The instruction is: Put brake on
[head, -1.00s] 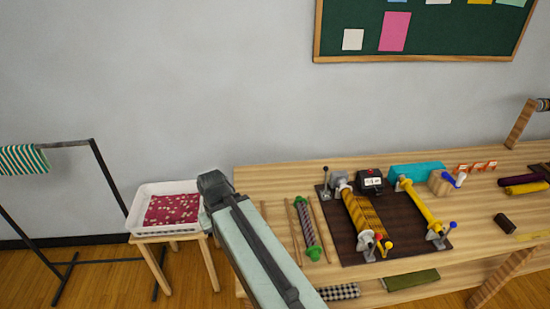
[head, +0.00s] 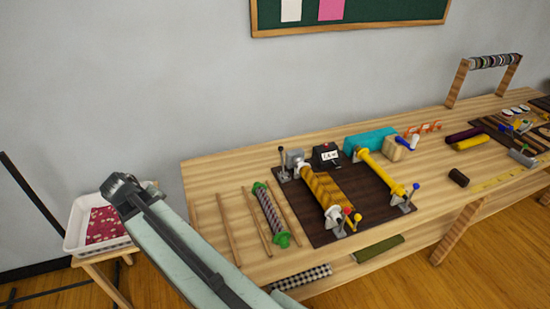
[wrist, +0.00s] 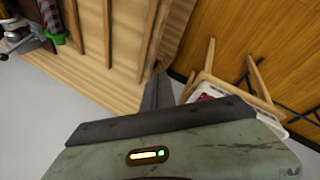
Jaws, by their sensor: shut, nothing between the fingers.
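A dark board (head: 318,233) on the wooden table carries a winding device. Its patterned yellow roll (head: 324,188) lies at the left and a plain yellow roller (head: 381,171) at the right. A lever with a black knob (head: 282,160) stands upright at the board's far left corner. Small levers with red and yellow knobs (head: 352,215) and one with a blue knob (head: 415,187) stand at the near ends. Which lever is the brake is not marked. My gripper (wrist: 159,88) is shut and empty by the table edge, left of the board; its fingers cannot be made out in the head view.
Loose sticks and a green-ended spool (head: 270,215) lie left of the board. A white tray (head: 76,228) with red cloth stands on a stool (head: 118,258) beyond the table's left end. A black box (head: 326,155) and teal block (head: 369,142) sit at the back.

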